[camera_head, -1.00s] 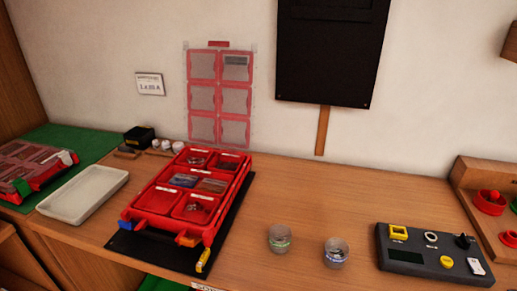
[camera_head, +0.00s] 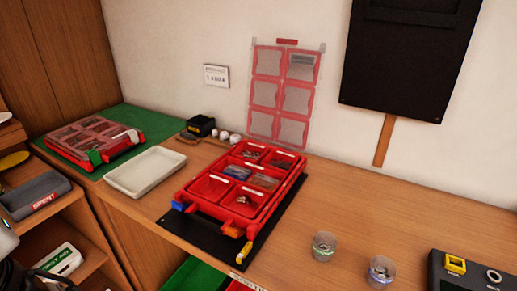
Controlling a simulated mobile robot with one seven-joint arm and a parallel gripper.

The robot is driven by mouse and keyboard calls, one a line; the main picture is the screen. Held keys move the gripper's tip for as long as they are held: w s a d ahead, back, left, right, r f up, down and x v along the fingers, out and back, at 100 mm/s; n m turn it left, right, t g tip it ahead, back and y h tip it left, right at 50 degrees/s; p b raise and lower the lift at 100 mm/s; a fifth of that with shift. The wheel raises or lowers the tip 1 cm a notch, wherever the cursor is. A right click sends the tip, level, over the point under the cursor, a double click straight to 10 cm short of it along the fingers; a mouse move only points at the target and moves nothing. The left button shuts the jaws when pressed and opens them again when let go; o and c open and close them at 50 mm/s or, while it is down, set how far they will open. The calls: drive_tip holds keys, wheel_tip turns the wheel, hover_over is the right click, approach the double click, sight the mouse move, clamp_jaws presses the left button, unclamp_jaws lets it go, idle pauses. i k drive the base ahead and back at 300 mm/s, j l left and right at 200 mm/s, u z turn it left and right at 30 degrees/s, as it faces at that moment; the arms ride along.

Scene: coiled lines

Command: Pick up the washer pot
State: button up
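Two small clear pots stand on the wooden worktop at the lower right. My gripper is not in view; a dark and pale shape at the lower left edge may be part of my arm.
A red compartment case (camera_head: 257,222) on a black mat (camera_head: 219,239) lies left of the pots. A control box (camera_head: 449,278) is right of them, cut off by the frame. A white tray (camera_head: 145,189) and a second red case (camera_head: 142,144) are farther left. The worktop behind the pots is clear.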

sight(381, 270)
drive_tip(key=z, duration=0.85)
